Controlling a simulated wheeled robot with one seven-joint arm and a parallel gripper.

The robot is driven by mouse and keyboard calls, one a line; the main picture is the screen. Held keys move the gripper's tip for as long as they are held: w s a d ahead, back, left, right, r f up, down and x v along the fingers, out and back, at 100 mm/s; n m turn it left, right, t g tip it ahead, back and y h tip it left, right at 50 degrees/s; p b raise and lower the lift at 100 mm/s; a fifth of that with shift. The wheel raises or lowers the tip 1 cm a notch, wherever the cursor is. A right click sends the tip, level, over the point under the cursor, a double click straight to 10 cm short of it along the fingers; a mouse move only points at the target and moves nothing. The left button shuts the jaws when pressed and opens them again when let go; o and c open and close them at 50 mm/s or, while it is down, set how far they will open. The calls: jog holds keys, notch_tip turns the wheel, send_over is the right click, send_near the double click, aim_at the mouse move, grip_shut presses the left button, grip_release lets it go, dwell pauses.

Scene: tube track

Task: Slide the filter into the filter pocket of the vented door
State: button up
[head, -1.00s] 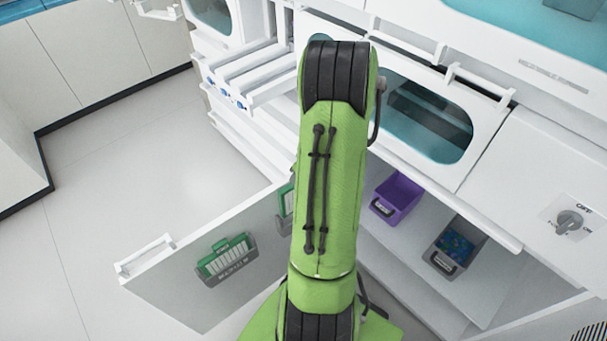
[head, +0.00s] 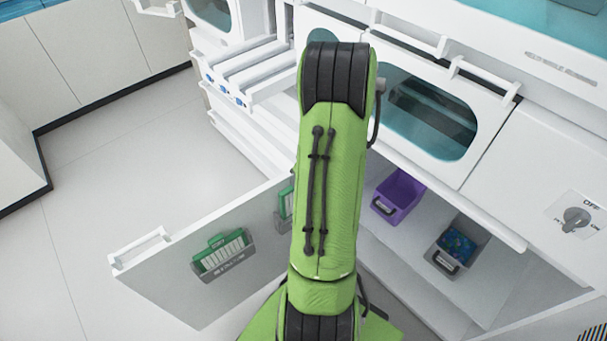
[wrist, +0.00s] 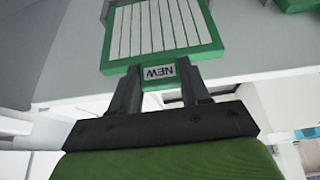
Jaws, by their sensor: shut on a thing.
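My gripper (wrist: 158,75) is shut on the tab of a green-framed filter (wrist: 165,28) with white pleats and a label reading NEW. Its far end runs out of the top of the wrist view. An open white door (head: 180,285) stands low at the left, with a green filter (head: 222,252) in a grey pocket (head: 224,268). A second green-and-grey pocket (head: 285,205) shows beside my arm, mostly hidden. I cannot tell whether the held filter touches a pocket.
A purple bin (head: 400,196) and a grey bin (head: 457,245) stand on the shelf inside the open cabinet. Above are a windowed panel (head: 430,115) and a dial (head: 577,217). An open drawer (head: 245,75) juts out at upper left. The floor (head: 130,170) at left is clear.

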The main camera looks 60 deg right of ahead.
jog(key=shift+w+r+p, duration=0.2)
jog(key=shift+r+p, duration=0.05)
jog(key=shift+r, duration=0.25)
jog(key=shift+w+r+p, duration=0.2)
jog(key=shift+r, duration=0.3)
jog(key=o, duration=1.1)
jog(key=p+v, duration=0.5)
jog(key=v, duration=1)
jog(key=shift+s+a+r, duration=0.1)
jog(key=shift+s+r, duration=0.1)
jog(key=shift+r, duration=0.05)
